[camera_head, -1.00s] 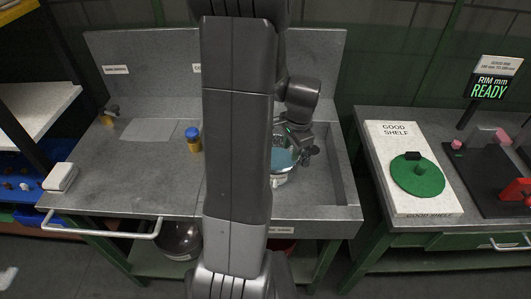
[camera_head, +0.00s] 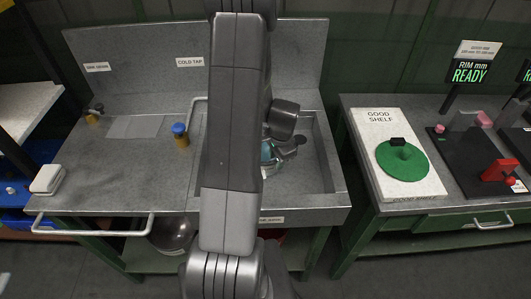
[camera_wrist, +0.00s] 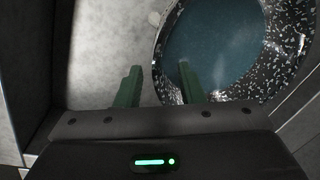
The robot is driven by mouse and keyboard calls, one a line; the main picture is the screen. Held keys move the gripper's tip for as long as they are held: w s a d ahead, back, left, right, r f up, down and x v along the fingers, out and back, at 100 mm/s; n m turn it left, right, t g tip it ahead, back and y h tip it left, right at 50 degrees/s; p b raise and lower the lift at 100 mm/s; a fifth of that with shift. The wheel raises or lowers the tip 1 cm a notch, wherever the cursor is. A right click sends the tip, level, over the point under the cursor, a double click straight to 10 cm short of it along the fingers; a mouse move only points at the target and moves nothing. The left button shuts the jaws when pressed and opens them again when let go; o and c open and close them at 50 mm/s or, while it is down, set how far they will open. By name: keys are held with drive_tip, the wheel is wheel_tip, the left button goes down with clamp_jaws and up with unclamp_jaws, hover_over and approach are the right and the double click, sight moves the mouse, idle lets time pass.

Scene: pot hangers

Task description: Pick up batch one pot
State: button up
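The pot (camera_wrist: 285,82) is dark with white speckles and holds bluish liquid. In the wrist view it fills the upper right. My gripper (camera_wrist: 157,82) has two green fingers set apart. The left finger is outside the pot, and the right finger reaches over the inside of its near-left rim. The rim lies between the fingers, with a gap showing, so the gripper is open. In the head view the pot (camera_head: 266,153) sits in the sink, mostly hidden behind my arm. Whether a finger touches the rim I cannot tell.
The sink (camera_head: 318,165) has raised walls around the pot. At the right are the white good shelf (camera_head: 415,182) with a green lid-like disc (camera_head: 403,160) and a red-fitted device (camera_head: 498,172).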

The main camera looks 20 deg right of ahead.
sight(276, 170)
drive_tip(key=shift+w+d+f, duration=0.1)
drive_tip(key=shift+w+f, duration=0.05)
drive_tip(key=shift+f, duration=0.65)
drive_tip(key=shift+w+f, duration=0.1)
drive_tip(key=shift+f, duration=0.65)
clamp_jaws()
drive_tip(key=shift+r, duration=0.1)
